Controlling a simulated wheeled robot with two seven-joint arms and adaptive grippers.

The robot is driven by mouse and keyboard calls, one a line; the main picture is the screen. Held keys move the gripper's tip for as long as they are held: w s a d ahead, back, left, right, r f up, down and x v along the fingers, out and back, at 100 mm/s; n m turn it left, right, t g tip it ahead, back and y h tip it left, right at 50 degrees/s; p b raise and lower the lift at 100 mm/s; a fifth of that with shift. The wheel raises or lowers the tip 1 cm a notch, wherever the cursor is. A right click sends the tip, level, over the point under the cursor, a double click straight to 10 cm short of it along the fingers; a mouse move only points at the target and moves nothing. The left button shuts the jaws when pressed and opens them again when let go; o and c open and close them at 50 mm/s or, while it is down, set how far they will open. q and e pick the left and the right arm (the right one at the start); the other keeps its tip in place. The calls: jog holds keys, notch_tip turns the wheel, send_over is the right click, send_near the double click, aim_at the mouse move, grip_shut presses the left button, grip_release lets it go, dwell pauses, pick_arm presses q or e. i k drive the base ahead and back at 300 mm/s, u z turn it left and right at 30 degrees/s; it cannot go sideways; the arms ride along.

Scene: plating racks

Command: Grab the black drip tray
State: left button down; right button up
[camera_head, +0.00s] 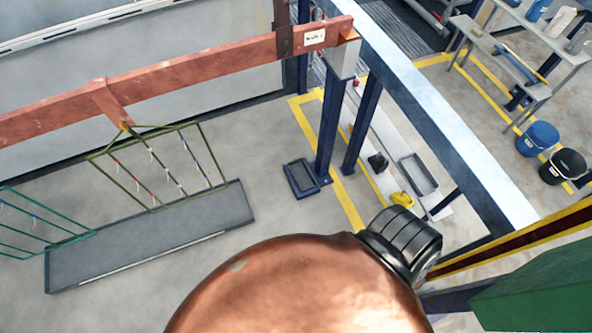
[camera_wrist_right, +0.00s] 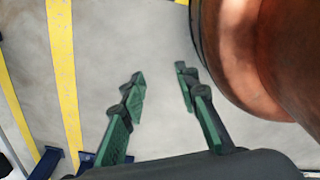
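A small black tray (camera_head: 301,178) lies flat on the concrete floor in the head view, beside the foot of a dark blue post. It looks empty. My right gripper (camera_wrist_right: 159,73) shows in the right wrist view with its two green-and-black fingers spread apart and nothing between them. Bare floor lies below the fingers. The black tray cannot be made out for certain in the wrist view; dark blue pieces (camera_wrist_right: 46,163) show at its lower left edge. Neither gripper can be made out in the head view.
A long grey tray (camera_head: 150,240) lies under green hanging racks (camera_head: 160,165). Dark blue posts (camera_head: 331,125) stand beside the black tray. A grey bin (camera_head: 418,174) and yellow object (camera_head: 402,199) sit further right. A copper-coloured rounded body, possibly mine, blocks the lower middle.

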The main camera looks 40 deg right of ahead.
aim_at(303, 178)
jog(key=z, duration=0.35)
jog(key=i, duration=1.4)
jog(key=z, duration=1.4)
